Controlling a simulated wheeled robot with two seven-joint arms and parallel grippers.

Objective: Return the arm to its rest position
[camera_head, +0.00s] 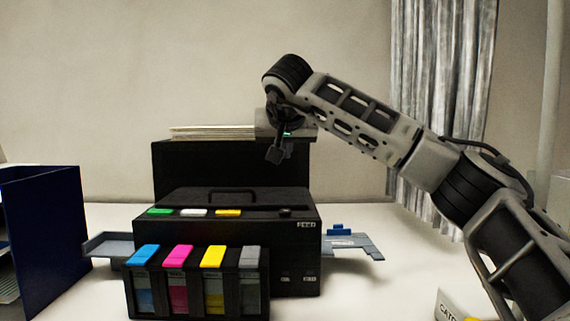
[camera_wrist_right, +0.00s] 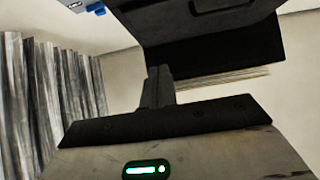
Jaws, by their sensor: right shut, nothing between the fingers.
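My right arm comes in from the right in the head view and reaches up over the black printer (camera_head: 225,207). My right gripper (camera_head: 276,154) points down, shut and empty, in front of the upper part of the printer's black rear feeder (camera_head: 175,170). In the right wrist view the gripper's dark fingers (camera_wrist_right: 158,86) are together, with nothing between them. The printer's dark body (camera_wrist_right: 200,25) and the pale paper stack (camera_wrist_right: 225,80) show beyond them, seemingly upside down. The same paper stack (camera_head: 212,132) lies on top of the feeder in the head view. My left gripper is out of view.
An ink tank unit (camera_head: 195,285) with blue, magenta, yellow and grey caps stands at the printer's front. Grey trays lie left (camera_head: 108,245) and right (camera_head: 355,245). A dark blue panel (camera_head: 50,240) stands far left, a partly hidden card (camera_head: 452,306) lower right, a curtain (camera_head: 435,80) behind.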

